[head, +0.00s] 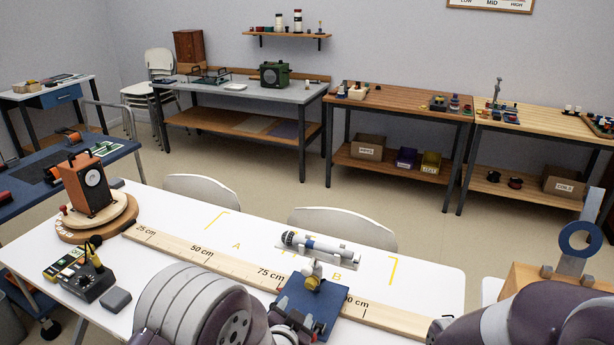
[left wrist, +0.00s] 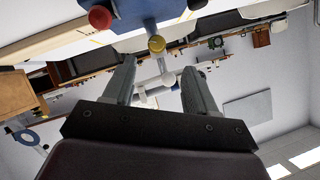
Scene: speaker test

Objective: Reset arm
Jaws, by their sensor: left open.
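A blue carriage block (head: 318,303) sits on the wooden centimetre rail (head: 210,260), right of the 75 cm mark. My left gripper (head: 289,316) is at the near left side of the carriage, partly hidden by my own arm. In the left wrist view its two fingers (left wrist: 159,76) are spread, with the microphone (left wrist: 160,86) seen beyond the gap and the yellow knob (left wrist: 156,44) above it. Nothing is visibly held. My right gripper is out of sight.
A brown speaker (head: 88,188) stands on a round turntable (head: 98,222) at the table's left. A black control box (head: 90,281) is in front of it. White chairs (head: 345,226) stand behind the table. A blue ring (head: 580,239) stands at the right.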

